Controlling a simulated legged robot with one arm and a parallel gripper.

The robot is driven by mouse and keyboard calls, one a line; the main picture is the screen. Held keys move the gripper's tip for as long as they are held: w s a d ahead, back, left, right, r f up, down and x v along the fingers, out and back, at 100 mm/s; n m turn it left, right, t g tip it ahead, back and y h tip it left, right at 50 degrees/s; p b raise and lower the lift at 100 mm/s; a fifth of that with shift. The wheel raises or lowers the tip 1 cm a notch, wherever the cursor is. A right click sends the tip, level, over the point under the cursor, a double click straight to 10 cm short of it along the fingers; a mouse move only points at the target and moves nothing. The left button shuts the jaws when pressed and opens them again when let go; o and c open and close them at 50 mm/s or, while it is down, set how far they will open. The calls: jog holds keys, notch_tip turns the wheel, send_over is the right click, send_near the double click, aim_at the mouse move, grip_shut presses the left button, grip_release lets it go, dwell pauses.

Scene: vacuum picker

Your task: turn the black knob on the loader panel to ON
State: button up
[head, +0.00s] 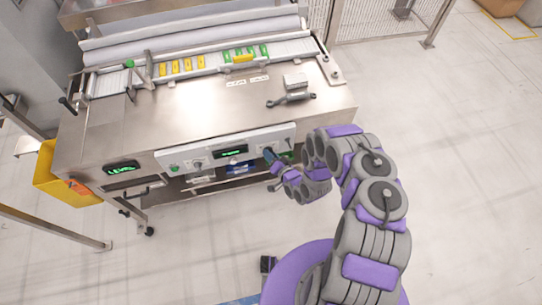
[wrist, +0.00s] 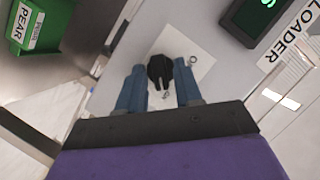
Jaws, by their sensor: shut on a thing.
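The black knob (wrist: 161,73) sits on a pale square plate (wrist: 203,68) on the loader panel, between my two blue-grey fingers in the wrist view. My gripper (wrist: 159,68) is shut on the knob, one finger on each side. Small marks surround the knob, but I cannot read which one says ON or which it points to. In the head view the white loader panel (head: 215,151) runs along the machine's front edge. My gripper (head: 271,157) is at its right part, and the knob is hidden there behind the fingers.
A dark display with green text (wrist: 262,12) and a LOADER label (wrist: 291,42) lie beside the knob. A green bin marked PEAR (wrist: 38,25) is at upper left in the wrist view. A yellow bin (head: 55,178) hangs at the machine's left. Floor at right is clear.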

jog(key=shift+w+d+r, duration=0.1)
jog(key=shift+w+r, duration=0.05)
jog(key=shift+w, duration=0.1)
jog(key=o, duration=0.6)
jog(key=shift+o, duration=0.6)
jog(key=v, duration=1.7)
jog(key=shift+s, duration=0.2)
